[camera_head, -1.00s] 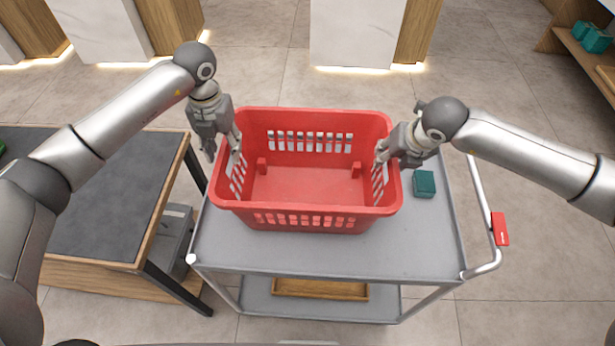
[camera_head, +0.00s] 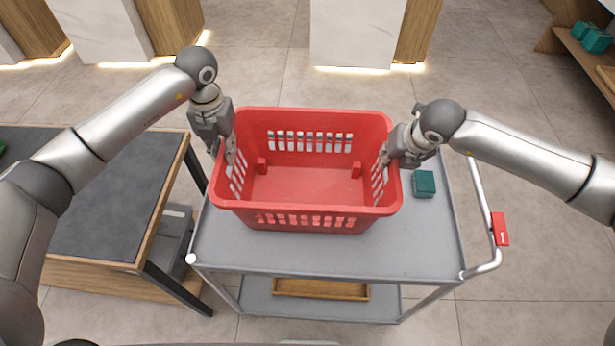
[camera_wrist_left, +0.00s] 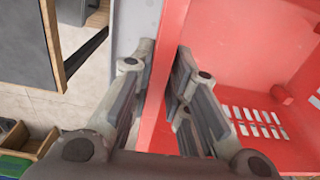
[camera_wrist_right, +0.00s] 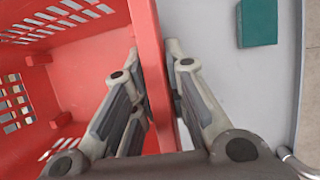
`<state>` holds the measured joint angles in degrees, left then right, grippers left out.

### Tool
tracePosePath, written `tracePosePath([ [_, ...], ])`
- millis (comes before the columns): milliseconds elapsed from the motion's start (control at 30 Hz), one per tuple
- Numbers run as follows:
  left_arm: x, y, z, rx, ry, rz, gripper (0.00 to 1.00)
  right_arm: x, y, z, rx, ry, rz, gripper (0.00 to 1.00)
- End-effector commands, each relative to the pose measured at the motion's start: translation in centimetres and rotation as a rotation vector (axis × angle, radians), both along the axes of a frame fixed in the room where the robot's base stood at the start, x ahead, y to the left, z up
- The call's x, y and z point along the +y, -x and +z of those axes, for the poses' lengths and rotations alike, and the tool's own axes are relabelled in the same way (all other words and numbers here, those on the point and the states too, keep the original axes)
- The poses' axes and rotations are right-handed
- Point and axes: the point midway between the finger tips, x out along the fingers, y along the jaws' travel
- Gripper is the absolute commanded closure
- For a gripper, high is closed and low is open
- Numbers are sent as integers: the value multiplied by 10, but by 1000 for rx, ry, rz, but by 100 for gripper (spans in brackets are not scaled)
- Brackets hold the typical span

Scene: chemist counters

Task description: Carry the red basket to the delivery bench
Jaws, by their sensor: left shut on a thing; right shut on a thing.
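The red basket (camera_head: 305,222) stands upright and empty on the top of a grey cart (camera_head: 330,255). My left gripper (camera_head: 232,158) is shut on the basket's left wall. In the left wrist view its fingers (camera_wrist_left: 163,80) lie on either side of the red rim (camera_wrist_left: 165,60). My right gripper (camera_head: 383,158) is shut on the basket's right wall. In the right wrist view its fingers (camera_wrist_right: 155,75) straddle the rim (camera_wrist_right: 148,40). The fingertips inside the basket are partly hidden by its walls. I cannot tell which surface is the delivery bench.
A small teal box (camera_head: 424,184) lies on the cart right of the basket. A dark-topped table (camera_head: 110,215) stands close on the left, its top mostly clear. The cart's handle (camera_head: 485,215) is at the right. A wooden tray (camera_head: 320,289) lies on the lower shelf.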

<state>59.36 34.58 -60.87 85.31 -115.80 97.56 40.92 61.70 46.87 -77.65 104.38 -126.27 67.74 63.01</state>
Motion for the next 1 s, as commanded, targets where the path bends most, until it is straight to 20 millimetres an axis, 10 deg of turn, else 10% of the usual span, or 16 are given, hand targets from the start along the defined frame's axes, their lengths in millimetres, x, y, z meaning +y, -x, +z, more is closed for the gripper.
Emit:
tracePosePath([
  [1000,0,0,51,-1,-1,1,100,0,0,51,-1,1,0,100],
])
